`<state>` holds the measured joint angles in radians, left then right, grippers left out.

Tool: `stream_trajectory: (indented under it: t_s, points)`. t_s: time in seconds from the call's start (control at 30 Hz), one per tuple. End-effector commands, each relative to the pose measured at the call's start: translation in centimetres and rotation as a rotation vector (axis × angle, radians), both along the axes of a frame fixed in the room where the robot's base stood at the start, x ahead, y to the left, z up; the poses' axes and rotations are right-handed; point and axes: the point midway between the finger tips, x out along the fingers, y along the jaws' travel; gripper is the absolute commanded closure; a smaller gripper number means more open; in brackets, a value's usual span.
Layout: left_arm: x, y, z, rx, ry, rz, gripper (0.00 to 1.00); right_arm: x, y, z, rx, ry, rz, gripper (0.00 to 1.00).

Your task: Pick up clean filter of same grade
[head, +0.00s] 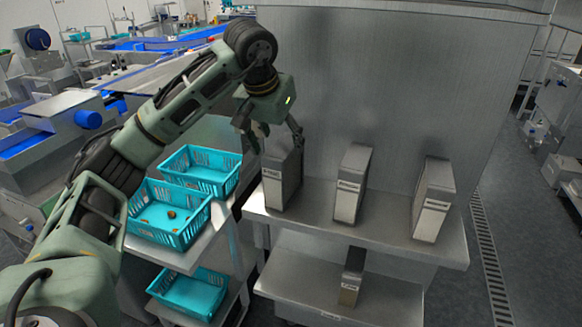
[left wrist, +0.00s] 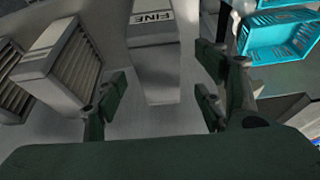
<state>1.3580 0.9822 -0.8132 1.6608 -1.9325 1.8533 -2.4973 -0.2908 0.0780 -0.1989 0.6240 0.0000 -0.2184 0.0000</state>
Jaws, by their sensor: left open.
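A grey box-shaped filter (head: 283,180) with a pale front label stands upright at the left end of the upper metal shelf. In the left wrist view this filter (left wrist: 153,60) shows the word FINE. My left gripper (head: 271,138) is open at the top of it, fingers spread to either side; I cannot tell whether they touch it. Two similar filters, a middle one (head: 351,185) and a right one (head: 433,200), stand on the same shelf; their labels are too small to read. Another filter (head: 350,278) stands on the lower shelf. My right gripper is not in view.
The upper shelf (head: 390,238) has gaps between the filters. A metal wall (head: 390,90) rises behind the shelf.

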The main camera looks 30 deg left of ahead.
Motion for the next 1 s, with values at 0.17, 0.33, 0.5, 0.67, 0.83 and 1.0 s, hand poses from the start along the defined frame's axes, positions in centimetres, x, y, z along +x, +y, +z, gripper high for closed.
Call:
stream_trajectory:
  t_s: [0.17, 0.33, 0.5, 0.67, 0.83, 1.0]
  points:
    - [0.7, 0.1, -1.8, 0.000, 0.005, 0.001, 0.36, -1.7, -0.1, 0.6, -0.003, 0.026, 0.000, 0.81]
    - [1.7, 0.1, -3.7, 0.000, 0.008, 0.000, 0.36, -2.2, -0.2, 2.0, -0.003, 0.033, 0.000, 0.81]
    - [2.6, 0.1, -6.0, 0.001, 0.005, -0.001, 0.36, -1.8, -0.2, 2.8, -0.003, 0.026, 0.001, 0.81]
    - [2.9, 0.1, -6.7, 0.000, 0.002, -0.001, 0.36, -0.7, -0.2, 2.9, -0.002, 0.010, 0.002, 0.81]
    - [2.9, 0.2, -6.7, 0.000, 0.001, 0.000, 0.36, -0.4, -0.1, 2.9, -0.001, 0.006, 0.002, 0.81]
    - [2.9, 0.2, -6.8, 0.000, 0.002, 0.000, 0.36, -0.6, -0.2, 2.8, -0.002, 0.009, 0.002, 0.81]
